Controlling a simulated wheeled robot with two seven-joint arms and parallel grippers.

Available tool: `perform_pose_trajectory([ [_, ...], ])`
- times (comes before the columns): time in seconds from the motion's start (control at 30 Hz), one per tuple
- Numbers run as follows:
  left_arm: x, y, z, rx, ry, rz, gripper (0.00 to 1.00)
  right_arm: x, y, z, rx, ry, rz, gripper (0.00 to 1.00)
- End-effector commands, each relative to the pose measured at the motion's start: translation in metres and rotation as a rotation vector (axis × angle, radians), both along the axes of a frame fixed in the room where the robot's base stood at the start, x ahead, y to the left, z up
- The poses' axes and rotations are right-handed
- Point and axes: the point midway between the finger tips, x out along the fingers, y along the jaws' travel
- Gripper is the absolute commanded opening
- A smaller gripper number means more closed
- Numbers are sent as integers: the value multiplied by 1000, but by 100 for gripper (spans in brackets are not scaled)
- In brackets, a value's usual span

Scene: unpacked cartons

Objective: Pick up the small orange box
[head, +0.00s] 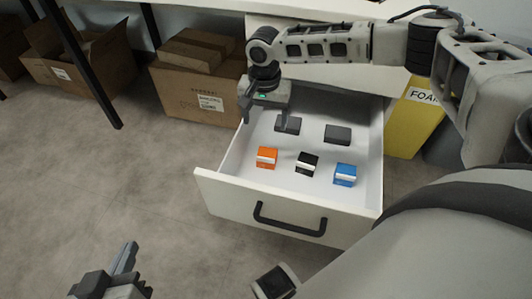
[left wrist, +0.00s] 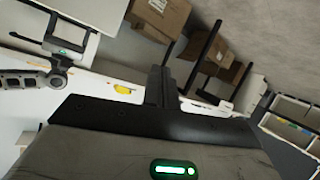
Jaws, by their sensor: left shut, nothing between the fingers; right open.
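The small orange box (head: 267,157), with a white band, sits in the open white drawer (head: 282,208), at the left of the front row. My right gripper (head: 262,119) is open and empty over the back left of the drawer, behind the orange box and apart from it. My left gripper (head: 125,258) is shut and empty, low at the left and outside the drawer. Its closed fingers also show in the left wrist view (left wrist: 160,86). I cannot make out the orange box in the left wrist view.
A black box (head: 307,163) and a blue box (head: 344,174) stand right of the orange one. Two dark flat boxes (head: 288,124) (head: 337,135) lie behind. Cartons (head: 198,90) and a yellow box (head: 414,115) flank the drawer. The floor at left is clear.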

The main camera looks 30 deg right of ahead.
Motion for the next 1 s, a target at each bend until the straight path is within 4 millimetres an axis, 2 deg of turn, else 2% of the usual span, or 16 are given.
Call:
perform_pose_trajectory([
  [0.4,1,-10,15,-115,-112,-7,0,-1,0,-86,-1,1,2,75],
  [0.5,2,-12,18,-149,-118,-7,0,-1,0,-97,-1,1,1,75],
  [0.67,2,-13,20,-172,-119,-7,0,-1,0,-105,-1,1,1,75],
  [0.77,2,-14,15,-200,-117,-8,0,-2,-1,-118,-1,1,1,75],
  [0.9,4,-19,24,-295,-141,-8,0,-4,-4,-141,-2,1,2,75],
  [1.0,4,-21,28,-329,-146,-11,0,-4,-3,-152,-1,1,1,75],
])
